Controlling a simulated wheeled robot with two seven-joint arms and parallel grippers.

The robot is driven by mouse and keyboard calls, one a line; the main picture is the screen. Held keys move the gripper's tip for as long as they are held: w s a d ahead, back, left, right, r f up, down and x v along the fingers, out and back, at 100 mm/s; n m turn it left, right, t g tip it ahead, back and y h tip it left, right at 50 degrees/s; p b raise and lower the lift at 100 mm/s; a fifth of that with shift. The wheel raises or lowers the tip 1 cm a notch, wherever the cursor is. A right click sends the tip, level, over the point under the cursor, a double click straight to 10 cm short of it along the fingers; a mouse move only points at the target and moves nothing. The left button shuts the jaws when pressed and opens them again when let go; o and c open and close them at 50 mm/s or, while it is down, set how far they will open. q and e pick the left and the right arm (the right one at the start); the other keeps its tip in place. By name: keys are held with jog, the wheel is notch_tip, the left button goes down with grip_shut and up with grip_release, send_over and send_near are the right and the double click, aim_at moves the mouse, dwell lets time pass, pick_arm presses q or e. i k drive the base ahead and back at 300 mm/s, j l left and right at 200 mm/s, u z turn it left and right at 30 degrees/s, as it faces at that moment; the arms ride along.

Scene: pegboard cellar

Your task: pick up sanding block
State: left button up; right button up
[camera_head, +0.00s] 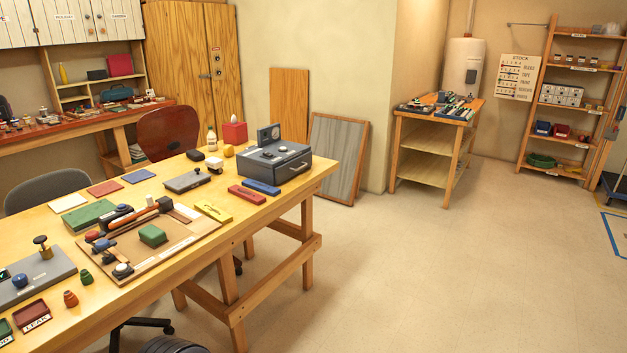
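No part of either of my grippers shows in the head view. A long wooden workbench (206,259) stands at the left, with many small things on it. I cannot tell for sure which of them is the sanding block. A small green block (152,235) lies on a tan board (180,243) among hand tools. A red bar-shaped block (247,195) and a blue one (261,187) lie side by side near the bench's right end. A yellow bar-shaped piece (213,211) lies to their left, near the front edge. Nothing touches these pieces from above.
A grey machine box (274,162) stands at the bench's far right corner. A red-brown chair (167,134) and a grey chair (47,187) are behind the bench. A side table (436,121) and shelf rack (570,104) stand at the back right. The floor (420,270) to the right is clear.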

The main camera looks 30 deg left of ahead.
aim_at(152, 236)
jog(key=i+u, duration=0.8)
jog(key=i+l+u, duration=0.15)
jog(key=i+u, duration=0.25)
jog(key=i+j+u, duration=0.15)
jog(key=u, duration=0.35)
jog(key=i+j+u, duration=0.1)
jog(key=i+u, duration=0.15)
jog(key=u, duration=0.25)
jog(key=i+u, duration=0.2)
jog(key=u, duration=0.3)
jog(key=i+u, duration=0.25)
jog(key=u, duration=0.2)
jog(key=i+l+u, duration=0.15)
jog(key=u, duration=0.35)
jog(key=i+l+u, duration=0.25)
